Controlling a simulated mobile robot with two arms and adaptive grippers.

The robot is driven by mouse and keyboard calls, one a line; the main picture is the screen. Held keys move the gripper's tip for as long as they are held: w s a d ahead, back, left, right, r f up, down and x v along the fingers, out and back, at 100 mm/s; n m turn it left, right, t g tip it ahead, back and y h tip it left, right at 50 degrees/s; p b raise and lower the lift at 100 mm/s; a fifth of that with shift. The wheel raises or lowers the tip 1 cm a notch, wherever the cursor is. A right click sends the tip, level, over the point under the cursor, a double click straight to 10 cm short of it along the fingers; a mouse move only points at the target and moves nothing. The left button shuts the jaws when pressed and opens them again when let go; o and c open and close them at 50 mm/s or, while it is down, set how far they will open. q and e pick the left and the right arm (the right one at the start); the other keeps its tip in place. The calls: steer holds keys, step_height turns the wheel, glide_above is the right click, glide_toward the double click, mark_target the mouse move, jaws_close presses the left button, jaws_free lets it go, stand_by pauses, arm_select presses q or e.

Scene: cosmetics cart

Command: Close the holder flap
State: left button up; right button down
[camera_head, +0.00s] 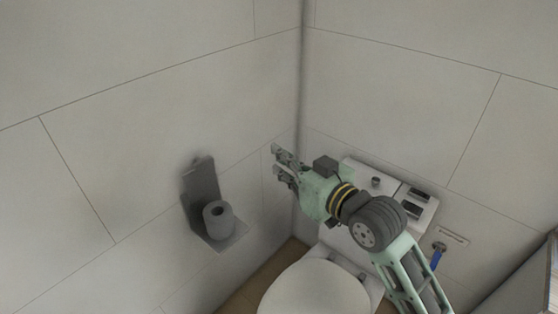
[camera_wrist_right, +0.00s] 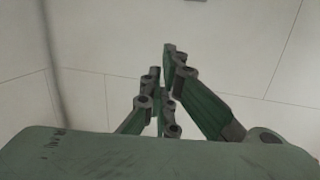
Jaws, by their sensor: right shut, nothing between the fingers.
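The grey holder (camera_head: 235,240) is mounted on the left wall in the head view. Its flap (camera_head: 201,182) stands raised, close to the wall. A paper roll (camera_head: 217,221) sits in the holder in front of the flap, its end hole showing. My right gripper (camera_head: 277,160) is shut and empty, in the air to the right of the holder and a little higher than the flap. It is clear of the holder. In the wrist view its fingers (camera_wrist_right: 162,63) point up the picture with only wall behind them; the holder does not show there. My left gripper is not in view.
A white toilet (camera_head: 318,290) stands below my right arm, its cistern (camera_head: 348,172) against the right wall. Flush buttons (camera_head: 376,182) are on top of the cistern. A blue valve (camera_head: 436,257) is at the right. The space between my gripper and the holder looks clear.

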steer(key=s+d+f+t+y+b, duration=0.1)
steer(key=s+d+f+b, duration=0.2)
steer(key=f+b, duration=0.2)
steer(key=shift+f+b, duration=0.25)
steer(key=shift+b, duration=0.85)
steer(key=shift+d, duration=0.1)
stand_by(0.8)
